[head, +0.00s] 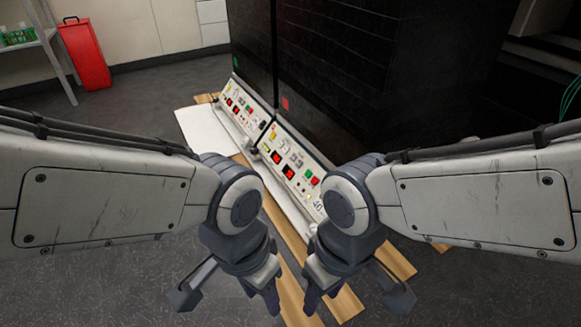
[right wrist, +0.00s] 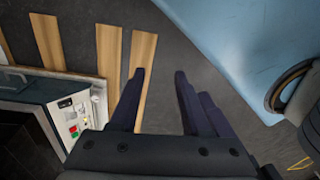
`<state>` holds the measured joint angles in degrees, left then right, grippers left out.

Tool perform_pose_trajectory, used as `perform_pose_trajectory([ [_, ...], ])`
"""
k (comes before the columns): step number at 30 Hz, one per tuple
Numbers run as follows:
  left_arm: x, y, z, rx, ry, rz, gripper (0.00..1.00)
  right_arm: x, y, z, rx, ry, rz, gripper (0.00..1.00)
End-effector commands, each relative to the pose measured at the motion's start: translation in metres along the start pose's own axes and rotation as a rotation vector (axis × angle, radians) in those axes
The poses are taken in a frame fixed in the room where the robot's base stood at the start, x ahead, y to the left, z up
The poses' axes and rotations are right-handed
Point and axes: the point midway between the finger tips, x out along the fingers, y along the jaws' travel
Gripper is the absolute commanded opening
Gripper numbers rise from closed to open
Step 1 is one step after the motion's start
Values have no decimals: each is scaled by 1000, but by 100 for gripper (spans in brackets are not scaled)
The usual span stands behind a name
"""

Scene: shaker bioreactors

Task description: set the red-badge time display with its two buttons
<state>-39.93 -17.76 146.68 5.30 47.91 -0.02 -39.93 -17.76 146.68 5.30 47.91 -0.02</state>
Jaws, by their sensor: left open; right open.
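Two shaker units stand side by side, each with a sloped white control panel. The red badge (head: 285,103) is on the dark body above the nearer panel (head: 297,151). That panel carries two red displays, one (head: 276,157) left of the other (head: 288,172), with small buttons and coloured lights around them; the digits are too small to read. My left gripper (head: 264,301) is open and empty, low in front of the panel. My right gripper (head: 318,297) is open and empty beside it, apart from the panel; its fingers also show in the right wrist view (right wrist: 160,76).
The other unit's panel (head: 242,108) sits farther back, under a green badge (head: 235,61). Wooden slats (head: 290,240) lie on the dark floor below. A red bin (head: 84,54) and a shelf (head: 40,38) stand at the back left. Part of a panel (right wrist: 74,122) shows in the right wrist view.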

Motion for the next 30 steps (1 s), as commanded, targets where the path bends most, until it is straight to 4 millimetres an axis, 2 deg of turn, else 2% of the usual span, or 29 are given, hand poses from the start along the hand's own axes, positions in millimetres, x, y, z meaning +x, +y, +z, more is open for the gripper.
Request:
perform_pose_trajectory([
  [16, 0, 0, 0, 0, 0, 0, 47, 0, 0, 0, 0, 0, 0, 47],
  [17, 0, 0, 0, 0, 0, 0, 47, 0, 0, 0, 0, 0, 0, 43],
  [18, 0, 0, 0, 0, 0, 0, 47, 0, 0, 0, 0, 0, 0, 28],
  [20, 0, 0, 0, 0, 0, 0, 47, 0, 0, 0, 0, 0, 0, 5],
  [21, 0, 0, 0, 0, 0, 0, 47, 0, 0, 0, 0, 0, 0, 0],
  [30, 0, 0, 0, 0, 0, 0, 47, 0, 0, 0, 0, 0, 0, 0],
])
